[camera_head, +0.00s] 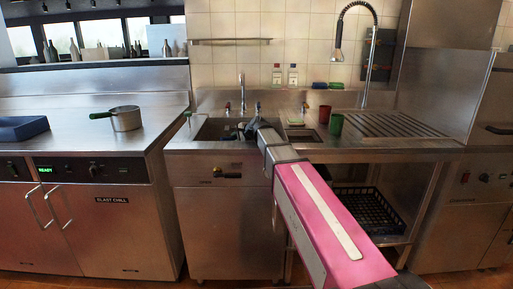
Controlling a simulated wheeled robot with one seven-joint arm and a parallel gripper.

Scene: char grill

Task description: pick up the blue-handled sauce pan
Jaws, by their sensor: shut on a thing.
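My gripper (245,131) is at the end of my outstretched pink arm, over the left basin of the sink (207,133). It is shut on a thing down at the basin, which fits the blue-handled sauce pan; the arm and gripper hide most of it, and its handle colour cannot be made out. Another sauce pan (126,119), metal with a green handle (101,115), stands upright on the left counter, well apart from my gripper.
A blue tray (22,128) lies at the far left of the counter (65,99). A tall faucet (241,93) rises behind the basin. A red cup (324,114) and a green cup (336,124) stand right of my arm. Two bottles (292,75) stand by the wall.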

